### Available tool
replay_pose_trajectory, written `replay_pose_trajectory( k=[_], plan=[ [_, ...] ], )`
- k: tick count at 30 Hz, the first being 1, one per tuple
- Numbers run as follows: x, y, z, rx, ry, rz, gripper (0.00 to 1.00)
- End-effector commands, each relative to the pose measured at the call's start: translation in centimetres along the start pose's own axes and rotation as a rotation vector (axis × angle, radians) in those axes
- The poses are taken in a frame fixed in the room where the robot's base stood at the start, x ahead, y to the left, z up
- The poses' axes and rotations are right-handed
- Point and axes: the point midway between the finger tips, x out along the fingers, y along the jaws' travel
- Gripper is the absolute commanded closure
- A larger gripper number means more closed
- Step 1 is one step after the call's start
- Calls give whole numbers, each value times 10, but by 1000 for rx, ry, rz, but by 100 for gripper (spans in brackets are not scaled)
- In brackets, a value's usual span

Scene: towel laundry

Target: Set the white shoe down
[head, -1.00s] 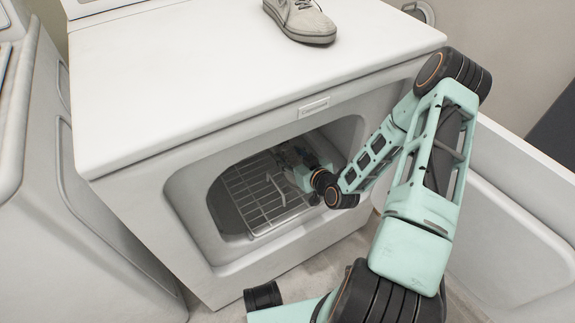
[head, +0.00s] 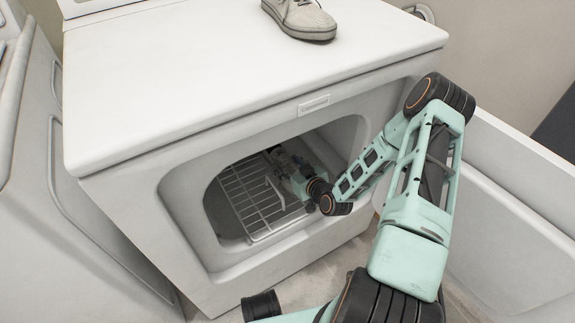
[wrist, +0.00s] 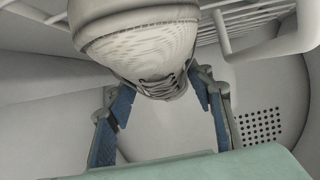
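My gripper (wrist: 163,98) is inside the open front-loading machine (head: 240,280), near the wire rack (head: 252,198). In the wrist view, a whitish shoe (wrist: 140,45) fills the upper middle, with its rounded toe cap toward the top edge and its laces lower down. The two blue-padded fingers stand wide apart on either side of the laced part. Both pads show along most of their length, so the gripper looks open. The shoe lies against or very close to the rack (wrist: 215,30); the exact contact is hidden. The head view does not show this shoe clearly.
Another pale shoe (head: 300,17) sits on top of the machine. The rest of the top is clear. The open door (head: 515,240) is at the right, and another white appliance (head: 85,200) stands at the left.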

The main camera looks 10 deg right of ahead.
Motion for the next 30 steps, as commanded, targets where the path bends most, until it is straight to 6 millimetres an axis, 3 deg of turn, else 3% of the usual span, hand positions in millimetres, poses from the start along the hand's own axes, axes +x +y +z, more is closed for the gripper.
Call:
replay_pose_trajectory(
  k=[4,14,17,30],
  plan=[
    [0,0,0,0,0,1,36],
    [-2,0,-4,0,1,1,36],
    [-14,1,-4,0,-1,2,36],
    [-102,1,-4,2,-2,2,36]
  ],
)
